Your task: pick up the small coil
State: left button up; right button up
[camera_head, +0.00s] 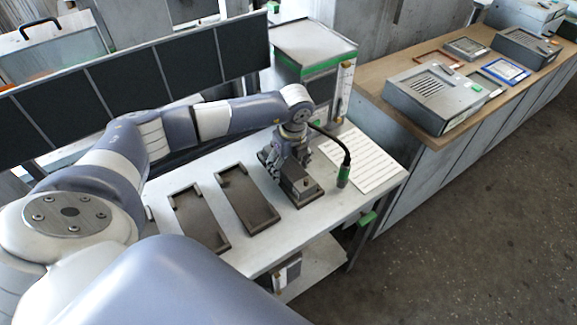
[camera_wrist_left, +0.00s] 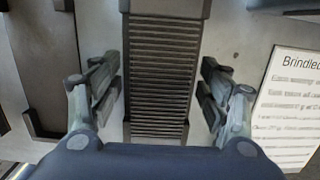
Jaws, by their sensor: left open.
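A dark, ribbed, long block (camera_wrist_left: 158,75), which looks like the small coil, lies between my left gripper's fingers in the left wrist view. A smooth brown-grey end piece (camera_wrist_left: 165,8) shows at its top. My left gripper (camera_wrist_left: 160,90) is open, with one finger on each side of the block and a gap on both sides. In the head view, my left gripper (camera_head: 283,165) points down over the table, and a dark base (camera_head: 305,192) shows under it. The gripper hides most of the block there. My right gripper is not in view.
Two dark, empty-looking trays (camera_head: 203,225) (camera_head: 250,203) lie left of the gripper on the grey table (camera_head: 262,258). A white printed sheet (camera_head: 362,160) lies to the right. A black cable with a green end (camera_head: 343,174) hangs by the wrist. A wooden-topped counter (camera_head: 400,115) stands farther right.

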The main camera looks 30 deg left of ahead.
pick_arm(q)
jog(key=shift+c, duration=0.6)
jog(key=c, duration=1.3)
jog(key=shift+c, duration=0.3)
jog(key=shift+r, duration=0.1)
